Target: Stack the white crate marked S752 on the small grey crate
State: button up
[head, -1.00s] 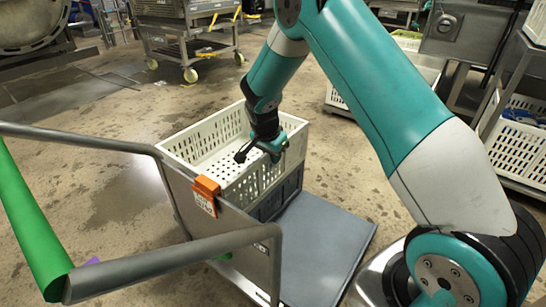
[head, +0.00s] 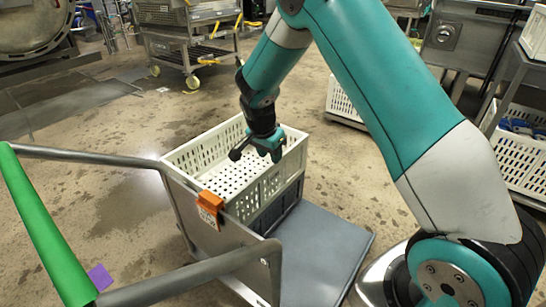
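The white crate (head: 285,175), open-topped with slotted walls and a perforated floor, rests on a darker grey crate (head: 283,208). The grey crate stands on the platform trolley, and only part of its side shows below the white one. The two look roughly lined up. I cannot read the S752 mark. My gripper (head: 257,152) points down over the white crate near its right side. Its fingers are apart, with nothing visible between them. I cannot tell whether a fingertip touches the crate.
The trolley has a grey deck (head: 325,248), bare on the right, and a tubular handle (head: 90,153) with a green grip. An orange tag (head: 210,203) hangs on its panel. Other white crates (head: 518,160) stand at right. A steel cart (head: 190,40) is behind. Open wet floor lies left.

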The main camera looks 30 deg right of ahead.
jog(key=p+v, duration=0.1)
jog(key=v, duration=0.4)
jog(key=shift+r+p, duration=0.1)
jog(key=shift+p, duration=0.25)
jog(key=s+a+r+n+y, duration=0.3)
jog(key=s+a+r+n, duration=0.3)
jog(key=s+a+r, duration=0.15)
jog(key=s+a+r+n+y, duration=0.1)
jog(key=s+a+r+n, duration=0.2)
jog(key=s+n, duration=0.2)
jog(key=s+a+r+n+y, duration=0.1)
jog(key=s+a+r+n, duration=0.2)
jog(key=s, duration=0.8)
jog(key=s+a+r+n+g+y, duration=0.1)
jog(key=s+a+r+n+y, duration=0.1)
jog(key=s+r+n, duration=0.2)
jog(key=s+n, duration=0.2)
jog(key=s, duration=0.2)
jog(key=shift+a+r+n, duration=0.3)
jog(key=shift+a+n, duration=0.1)
